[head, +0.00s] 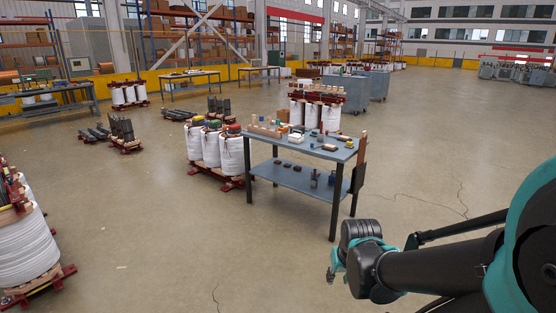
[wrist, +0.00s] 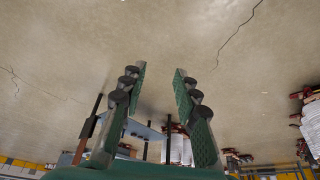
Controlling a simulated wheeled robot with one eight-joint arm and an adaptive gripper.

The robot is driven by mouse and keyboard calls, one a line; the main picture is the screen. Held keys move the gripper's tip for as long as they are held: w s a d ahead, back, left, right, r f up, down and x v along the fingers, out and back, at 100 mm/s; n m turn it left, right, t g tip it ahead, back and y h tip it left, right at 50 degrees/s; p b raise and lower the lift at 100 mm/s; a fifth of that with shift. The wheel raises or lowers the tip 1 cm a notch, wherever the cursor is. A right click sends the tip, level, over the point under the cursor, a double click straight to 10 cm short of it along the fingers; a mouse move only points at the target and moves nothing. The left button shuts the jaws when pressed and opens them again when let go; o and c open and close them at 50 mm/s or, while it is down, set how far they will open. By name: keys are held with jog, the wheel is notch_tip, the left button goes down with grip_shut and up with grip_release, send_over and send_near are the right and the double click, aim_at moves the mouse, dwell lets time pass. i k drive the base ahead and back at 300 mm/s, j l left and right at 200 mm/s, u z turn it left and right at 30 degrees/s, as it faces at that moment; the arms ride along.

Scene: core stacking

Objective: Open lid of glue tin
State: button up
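My gripper (wrist: 159,78) is open and empty in the wrist view, its two green-padded fingers apart with only bare floor between the tips. In the head view, my arm reaches in from the lower right and its end stands over the floor, in front of the workbench (head: 291,183) and apart from it. The workbench has a blue-grey top with many small items and a lower shelf with a few more. I cannot pick out the glue tin or its lid among them at this size.
White coils (head: 222,149) on a red base stand just left of the workbench. A larger white coil (head: 25,248) stands at the left edge. Grey cabinets (head: 346,93) stand behind the bench. The floor (head: 150,225) between the left coil and the bench is clear.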

aim_at(297, 136)
jog(key=i, duration=2.45)
